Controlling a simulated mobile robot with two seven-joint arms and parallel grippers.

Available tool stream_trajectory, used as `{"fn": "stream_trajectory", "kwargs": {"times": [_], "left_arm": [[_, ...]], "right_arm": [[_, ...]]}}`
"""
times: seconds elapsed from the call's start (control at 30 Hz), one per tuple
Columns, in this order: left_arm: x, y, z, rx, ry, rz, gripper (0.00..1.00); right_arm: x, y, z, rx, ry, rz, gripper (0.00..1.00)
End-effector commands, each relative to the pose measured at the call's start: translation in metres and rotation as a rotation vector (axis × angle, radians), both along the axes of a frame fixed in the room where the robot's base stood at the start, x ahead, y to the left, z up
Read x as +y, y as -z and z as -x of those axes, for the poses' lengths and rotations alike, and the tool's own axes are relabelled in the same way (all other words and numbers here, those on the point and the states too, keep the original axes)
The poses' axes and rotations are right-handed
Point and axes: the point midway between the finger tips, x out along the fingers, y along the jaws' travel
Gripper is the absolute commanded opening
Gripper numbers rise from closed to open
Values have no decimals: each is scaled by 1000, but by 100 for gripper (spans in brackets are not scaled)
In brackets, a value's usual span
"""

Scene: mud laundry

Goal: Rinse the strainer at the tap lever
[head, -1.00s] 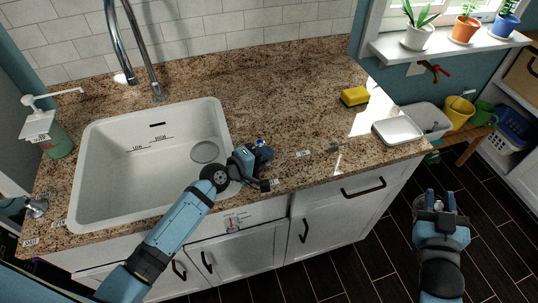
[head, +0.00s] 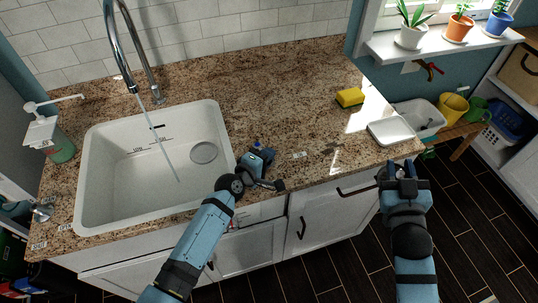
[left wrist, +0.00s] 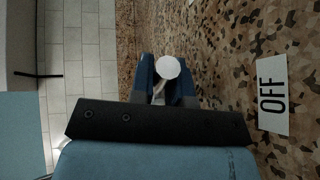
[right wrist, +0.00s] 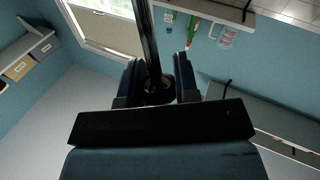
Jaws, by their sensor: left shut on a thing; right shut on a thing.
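The chrome tap (head: 112,40) stands behind the white sink, and a thin water stream (head: 160,140) falls from it into the sink. My left gripper (head: 258,148) is over the counter just right of the sink. In the left wrist view its fingers (left wrist: 168,80) are shut around a pale round knob (left wrist: 168,68), apparently the tap lever's end. An OFF label (left wrist: 272,95) lies beside it. My right gripper (head: 396,170) is off the counter's front right edge. In the right wrist view it is shut on a dark rod (right wrist: 152,45), apparently the strainer's handle; the strainer's bowl is not clearly visible.
The sink (head: 110,165) is empty apart from the water and drain. A yellow sponge (head: 349,97) and a white dish (head: 395,133) lie on the counter's right. A soap dispenser (head: 48,135) stands left of the sink.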

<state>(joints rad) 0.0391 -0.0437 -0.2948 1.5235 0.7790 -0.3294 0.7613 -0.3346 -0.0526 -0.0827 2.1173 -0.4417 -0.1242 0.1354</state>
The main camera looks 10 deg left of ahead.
Motion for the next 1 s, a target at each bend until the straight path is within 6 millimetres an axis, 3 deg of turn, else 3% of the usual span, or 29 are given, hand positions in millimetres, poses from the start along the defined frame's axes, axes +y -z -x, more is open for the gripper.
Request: {"fn": "stream_trajectory", "kwargs": {"times": [0.03, 0.07, 0.17, 0.57, 1.0], "left_arm": [[1, 1, 0, 1, -1, -1, 0], [1, 1, 0, 1, -1, -1, 19], [1, 1, 0, 1, -1, -1, 41], [5, 0, 9, 2, 0, 0, 41], [49, -19, 81, 1, 0, -2, 41]], "right_arm": [[0, 0, 0, 0, 0, 0, 0], [0, 0, 0, 0, 0, 0, 0], [0, 0, 0, 0, 0, 0, 0], [0, 1, 0, 0, 0, 0, 0], [0, 11, 0, 0, 0, 0, 0]]}}
